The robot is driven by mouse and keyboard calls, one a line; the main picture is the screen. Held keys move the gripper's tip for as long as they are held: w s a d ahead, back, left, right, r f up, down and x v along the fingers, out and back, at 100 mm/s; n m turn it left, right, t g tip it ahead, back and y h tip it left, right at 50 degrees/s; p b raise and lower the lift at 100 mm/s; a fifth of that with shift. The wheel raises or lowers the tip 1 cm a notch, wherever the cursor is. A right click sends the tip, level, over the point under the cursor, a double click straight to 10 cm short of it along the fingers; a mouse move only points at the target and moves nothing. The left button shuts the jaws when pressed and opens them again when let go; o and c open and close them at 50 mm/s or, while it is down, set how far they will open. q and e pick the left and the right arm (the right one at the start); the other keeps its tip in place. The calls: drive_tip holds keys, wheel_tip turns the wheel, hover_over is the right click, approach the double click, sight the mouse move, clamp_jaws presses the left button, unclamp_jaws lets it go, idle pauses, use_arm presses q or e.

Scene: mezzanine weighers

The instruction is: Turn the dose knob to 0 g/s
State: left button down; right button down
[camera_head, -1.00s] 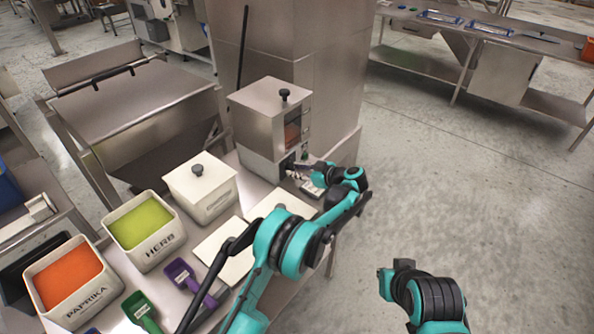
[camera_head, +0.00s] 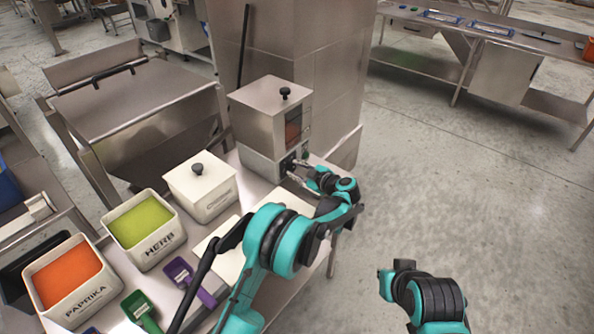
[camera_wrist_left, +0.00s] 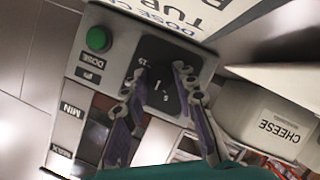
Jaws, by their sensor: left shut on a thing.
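The doser (camera_head: 270,115) is a steel box with a black-knobbed lid and a window on its side, standing at the back of the bench. Its dose dial (camera_wrist_left: 158,78) is a dark plate with numbers on the lower front panel, beside a green button (camera_wrist_left: 98,39). My left gripper (camera_head: 295,165) is at this panel. In the left wrist view its fingers (camera_wrist_left: 158,80) lie on both sides of the dial's middle and are shut on the dose knob. The knob is mostly hidden by the fingers, and I cannot read its setting.
A lidded white bin (camera_head: 202,187), marked CHEESE in the left wrist view (camera_wrist_left: 275,125), stands near the doser. Herb (camera_head: 142,230) and paprika (camera_head: 68,280) bins and scoops (camera_head: 190,280) are at the left. My right arm (camera_head: 430,295) is over clear floor at the right.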

use_arm(q)
drive_tip(key=c, duration=1.2)
unclamp_jaws()
drive_tip(key=v, duration=1.2)
